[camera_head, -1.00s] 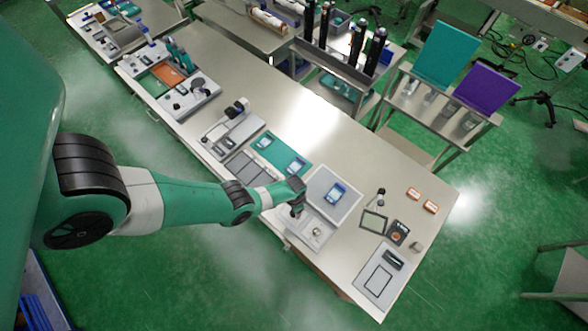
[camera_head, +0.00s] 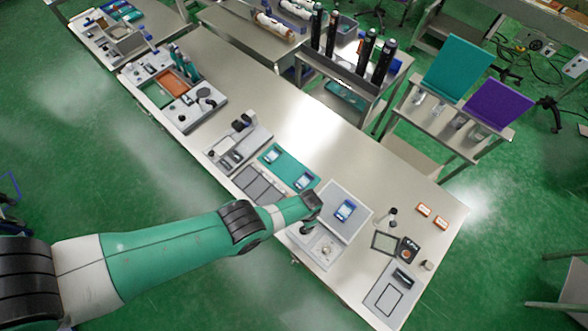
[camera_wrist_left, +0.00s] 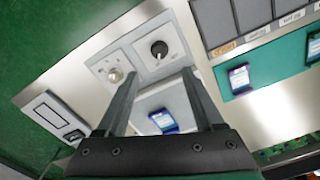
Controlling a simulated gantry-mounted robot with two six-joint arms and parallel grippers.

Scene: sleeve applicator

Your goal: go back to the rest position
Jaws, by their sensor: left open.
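My left arm comes in from the left in the head view. Its gripper (camera_head: 306,228) hangs over the bench, above a light-coloured fixture (camera_head: 324,258) with a round knob. In the left wrist view the two fingers of the left gripper (camera_wrist_left: 160,72) stand well apart with nothing held between them. Beyond them are the fixture's black knob (camera_wrist_left: 159,48) and a silver knob (camera_wrist_left: 115,75). A small blue-and-white device (camera_head: 345,210) lies on a pale square plate beside the gripper; it also shows in the left wrist view (camera_wrist_left: 163,121). My right gripper is not in view.
A teal mat (camera_head: 279,157) with two similar devices lies farther left on the bench. A dark square frame (camera_head: 384,242), small orange-and-white boxes (camera_head: 423,209) and a grey panel (camera_head: 390,300) lie to the right. The bench's far middle is clear.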

